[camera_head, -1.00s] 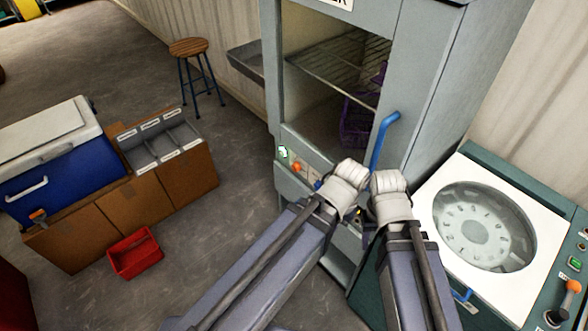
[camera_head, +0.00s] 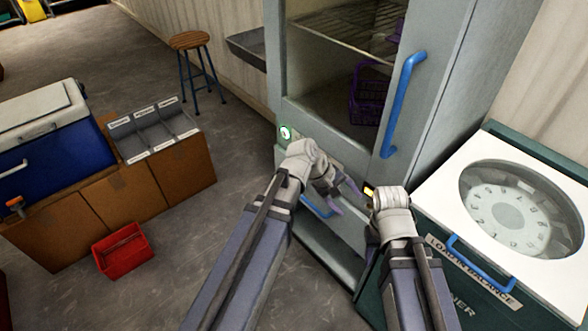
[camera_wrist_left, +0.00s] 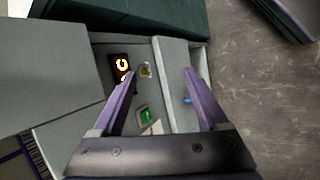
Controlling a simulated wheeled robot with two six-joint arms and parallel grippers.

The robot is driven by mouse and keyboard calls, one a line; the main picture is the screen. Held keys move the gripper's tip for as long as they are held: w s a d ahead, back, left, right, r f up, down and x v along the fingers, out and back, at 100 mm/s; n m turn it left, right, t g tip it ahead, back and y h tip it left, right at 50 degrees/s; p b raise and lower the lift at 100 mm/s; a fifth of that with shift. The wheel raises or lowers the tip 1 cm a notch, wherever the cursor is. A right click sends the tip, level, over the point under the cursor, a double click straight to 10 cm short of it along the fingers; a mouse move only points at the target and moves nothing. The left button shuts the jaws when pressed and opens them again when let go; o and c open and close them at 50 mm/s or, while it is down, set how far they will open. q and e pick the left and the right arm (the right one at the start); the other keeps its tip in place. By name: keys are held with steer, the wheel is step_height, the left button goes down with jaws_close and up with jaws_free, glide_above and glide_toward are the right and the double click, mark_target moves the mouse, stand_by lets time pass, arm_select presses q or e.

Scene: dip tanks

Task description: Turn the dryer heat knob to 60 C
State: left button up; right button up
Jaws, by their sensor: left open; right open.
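The dryer (camera_head: 440,75) is the tall grey cabinet in the head view, with its control panel below the door. I cannot tell whether that fitting is the heat knob. My right gripper (camera_head: 390,200) is near the panel's right end, its fingers hidden.
The dryer door has a long blue handle (camera_head: 403,105). A white-topped spinner (camera_head: 520,210) stands close at the right. A blue cooler (camera_head: 45,150), a brown cabinet (camera_head: 130,205), a red bin (camera_head: 122,252) and a stool (camera_head: 190,42) are at the left, with open floor between.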

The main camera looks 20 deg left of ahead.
arm_select(q)
steer(key=w+a+f+n+t+h+b, duration=0.3)
steer(key=w+a+f+n+t+b, duration=0.35)
steer(key=w+a+n+b, duration=0.5)
steer(key=w+a+f+n+t+y+b, duration=0.1)
steer(key=w+a+n+t+b, duration=0.15)
steer(key=a+n+b, duration=0.45)
steer(key=w+a+f+n+t+b, duration=0.1)
steer(key=w+a+n+t+b, duration=0.1)
steer(key=a+n+t+b, duration=0.5)
steer(key=w+d+m+g+p, duration=0.1)
steer(key=w+g, duration=0.1)
steer(key=w, duration=0.5)
steer(key=shift+d+f+g, duration=0.15)
steer(key=shift+d+g, duration=0.15)
steer(key=shift+d, duration=0.05)
arm_select(e)
step_height(320, 180, down, 27)
steer(key=shift+d+r, duration=0.1)
arm_select(q)
jaws_close()
